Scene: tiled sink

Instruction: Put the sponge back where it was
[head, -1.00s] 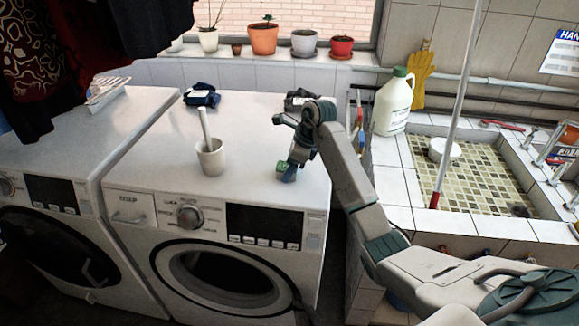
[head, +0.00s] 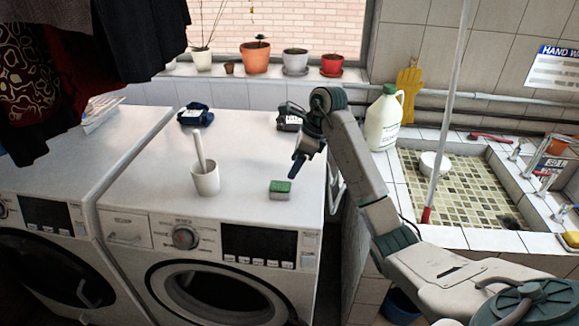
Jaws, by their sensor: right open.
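The sponge (head: 280,188), green on top with a pale lower layer, lies flat on top of the right washing machine (head: 240,152), near its front edge and right of a white mug. My right gripper (head: 294,172) is open and empty, pointing down just above and behind the sponge, apart from it in the picture. My left gripper is out of view.
A white mug (head: 205,181) with a stick in it stands left of the sponge. Dark folded items (head: 195,114) lie at the machine's back. A tiled sink (head: 462,185) with a white bowl (head: 434,164) and a white jug (head: 384,118) are to the right.

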